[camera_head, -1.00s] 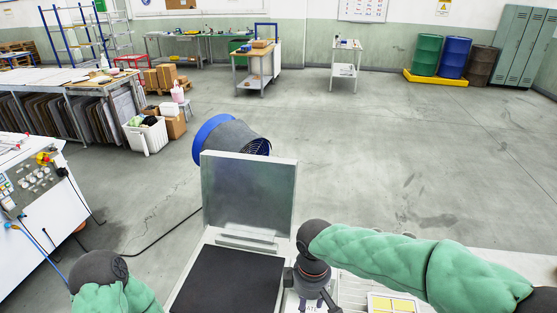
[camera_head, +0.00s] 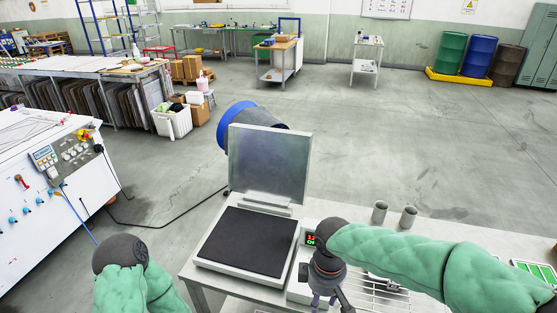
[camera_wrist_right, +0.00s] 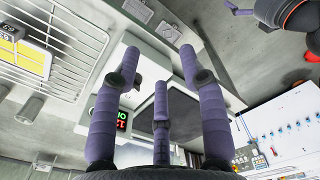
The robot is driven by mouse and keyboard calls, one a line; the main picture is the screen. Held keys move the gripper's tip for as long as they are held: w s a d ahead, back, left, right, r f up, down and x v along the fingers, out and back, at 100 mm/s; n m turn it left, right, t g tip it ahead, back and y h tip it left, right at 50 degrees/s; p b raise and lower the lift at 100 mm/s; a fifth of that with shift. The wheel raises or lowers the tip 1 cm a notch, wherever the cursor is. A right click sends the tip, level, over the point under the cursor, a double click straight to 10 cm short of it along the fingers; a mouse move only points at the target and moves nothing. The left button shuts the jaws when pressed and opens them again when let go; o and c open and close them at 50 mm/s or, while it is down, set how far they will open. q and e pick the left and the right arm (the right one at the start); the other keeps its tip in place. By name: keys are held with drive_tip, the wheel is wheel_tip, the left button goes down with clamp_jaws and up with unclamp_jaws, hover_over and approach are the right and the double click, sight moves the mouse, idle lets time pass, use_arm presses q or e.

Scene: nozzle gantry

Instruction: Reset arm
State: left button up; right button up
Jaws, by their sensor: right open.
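My right arm (camera_head: 400,260) reaches in from the right in the head view, bent down at a dark wrist. My right gripper (camera_head: 328,299) points down in front of the display box, partly cut off by the frame edge. In the right wrist view its purple fingers (camera_wrist_right: 159,60) are spread apart with nothing between them. My left arm (camera_head: 125,270) stands at the bottom left of the head view; its gripper is hidden there. A purple finger (camera_wrist_right: 238,9) beside a dark and orange joint shows at the top right of the right wrist view, likely my left gripper's.
A flat press with a black pad (camera_head: 247,241) and a raised metal lid (camera_head: 268,165) stands on the table (camera_head: 455,227). A display (camera_head: 311,239) with red and green digits is beside it. Two grey cups (camera_head: 379,212) stand behind my right arm. A white control cabinet (camera_head: 60,195) is at left.

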wheel_tip(320, 180, down, 20)
drive_tip(key=a+m+y, duration=0.2)
drive_tip(key=m+y, duration=0.1)
drive_tip(key=m, duration=0.2)
use_arm(q)
drive_tip(key=shift+w+f+b, duration=0.2)
drive_tip(key=shift+f+b, duration=0.25)
drive_tip(key=shift+f, duration=0.05)
drive_tip(key=shift+w+f+b, duration=0.2)
drive_tip(key=shift+f+b, duration=0.25)
drive_tip(key=shift+f, duration=0.05)
use_arm(e)
drive_tip(key=s+d+f+m, duration=0.1)
drive_tip(key=s+f+m, duration=0.7)
drive_tip(key=f, duration=0.7)
drive_tip(key=shift+s+d+y, duration=0.15)
drive_tip(key=shift+s+y, duration=0.25)
drive_tip(key=shift+s, duration=0.3)
